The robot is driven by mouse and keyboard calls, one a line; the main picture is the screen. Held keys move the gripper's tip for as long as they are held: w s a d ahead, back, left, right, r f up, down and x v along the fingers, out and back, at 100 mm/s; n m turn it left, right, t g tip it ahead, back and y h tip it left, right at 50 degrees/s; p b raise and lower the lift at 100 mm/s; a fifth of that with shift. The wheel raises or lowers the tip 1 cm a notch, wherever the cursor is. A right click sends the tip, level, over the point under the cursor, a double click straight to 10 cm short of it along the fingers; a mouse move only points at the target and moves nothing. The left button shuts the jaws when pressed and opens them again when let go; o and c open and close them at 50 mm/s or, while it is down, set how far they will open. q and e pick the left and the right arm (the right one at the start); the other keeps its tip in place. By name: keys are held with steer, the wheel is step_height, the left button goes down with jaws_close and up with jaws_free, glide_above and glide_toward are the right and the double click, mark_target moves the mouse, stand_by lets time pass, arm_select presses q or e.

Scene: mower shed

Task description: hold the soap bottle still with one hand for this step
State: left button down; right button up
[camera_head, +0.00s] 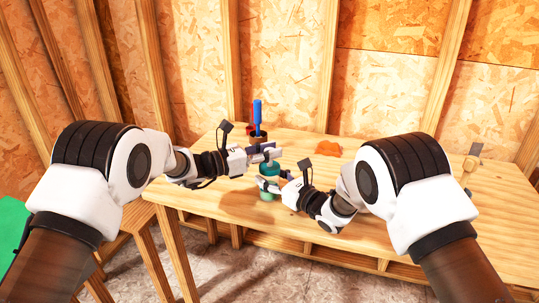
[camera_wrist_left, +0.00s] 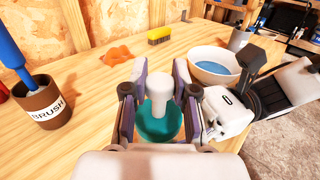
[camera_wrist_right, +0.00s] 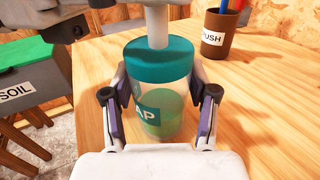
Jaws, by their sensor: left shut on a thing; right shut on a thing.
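The soap bottle (camera_head: 267,195) stands upright on the wooden table. In the right wrist view its clear body (camera_wrist_right: 165,118) holds green liquid and bears a label ending in AP. It has a teal cap (camera_wrist_right: 158,62) with a white stem (camera_wrist_right: 157,27). My right gripper (camera_head: 270,184) is shut around the bottle's body. My left gripper (camera_head: 271,154) is just above it, shut on the white pump top (camera_wrist_left: 159,92). The exact finger contact at the top is not clear.
A brown BRUSH cup (camera_wrist_left: 42,103) with a blue handle (camera_wrist_left: 12,50) stands close by. An orange cloth (camera_wrist_left: 116,55), a yellow brush (camera_wrist_left: 160,36), a white bowl (camera_wrist_left: 214,66) and a grey cup (camera_wrist_left: 239,39) are on the table. A SOIL bin (camera_wrist_right: 35,82) stands beside it.

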arm_select(q)
steer(key=c, duration=0.8)
jaws_free()
steer(key=shift+c, duration=0.2)
steer(key=v, duration=1.2)
arm_select(e)
steer(key=o, duration=1.3)
